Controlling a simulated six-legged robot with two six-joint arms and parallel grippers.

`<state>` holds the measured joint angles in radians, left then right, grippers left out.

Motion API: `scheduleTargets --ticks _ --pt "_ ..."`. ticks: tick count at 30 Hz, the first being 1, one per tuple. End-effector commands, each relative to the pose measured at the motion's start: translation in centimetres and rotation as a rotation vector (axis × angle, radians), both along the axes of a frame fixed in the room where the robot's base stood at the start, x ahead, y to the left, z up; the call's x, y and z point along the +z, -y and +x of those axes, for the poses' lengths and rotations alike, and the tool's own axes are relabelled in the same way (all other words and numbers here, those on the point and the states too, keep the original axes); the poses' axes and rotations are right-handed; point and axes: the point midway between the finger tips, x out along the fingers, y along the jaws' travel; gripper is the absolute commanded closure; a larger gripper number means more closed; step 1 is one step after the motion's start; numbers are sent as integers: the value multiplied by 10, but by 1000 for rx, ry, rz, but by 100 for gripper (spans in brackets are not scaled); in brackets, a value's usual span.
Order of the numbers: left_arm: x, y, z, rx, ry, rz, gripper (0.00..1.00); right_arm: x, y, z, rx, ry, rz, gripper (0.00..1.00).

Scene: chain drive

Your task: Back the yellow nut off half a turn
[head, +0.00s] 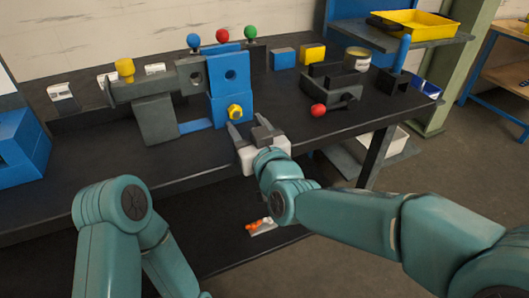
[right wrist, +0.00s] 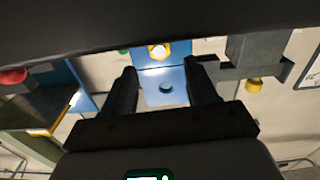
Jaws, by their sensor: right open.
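The yellow nut (head: 235,112) sits on the front face of the blue block (head: 231,82), low down, on the bench. In the right wrist view the nut (right wrist: 159,51) shows beyond the fingertips, roughly between them, with a pale centre. My right gripper (head: 249,128) is open and empty. Its two fingers point toward the blue block, just in front of the nut and a little to its right, apart from it. In the right wrist view the fingers (right wrist: 163,75) stand wide apart with a gap before the nut. My left arm shows at the lower left; its gripper is out of view.
A grey bracket with a yellow knob (head: 124,68) stands left of the block. Blue, red and green balls (head: 222,36) rise behind. A dark grey box (head: 331,92) with a red knob (head: 318,110) lies to the right. The bench front edge is clear.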

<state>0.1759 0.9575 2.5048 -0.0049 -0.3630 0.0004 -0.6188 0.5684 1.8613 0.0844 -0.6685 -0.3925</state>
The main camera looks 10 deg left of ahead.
Motion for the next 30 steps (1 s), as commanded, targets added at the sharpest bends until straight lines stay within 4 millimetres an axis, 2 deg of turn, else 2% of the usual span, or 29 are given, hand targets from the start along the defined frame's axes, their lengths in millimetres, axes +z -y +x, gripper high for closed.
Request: scheduleTargets --ticks 1,6,12,18,30 --pt "-1 0 0 0 0 0 43 1 8 -12 1 0 0 43" --pt "-1 0 0 0 0 0 43 1 33 -49 1 1 1 43" --pt "-1 0 0 0 0 0 43 1 53 -80 1 2 1 43" --pt "-1 0 0 0 0 0 43 0 61 -91 0 1 1 43" --pt "-1 0 0 0 0 0 43 0 61 -91 -1 0 0 43"
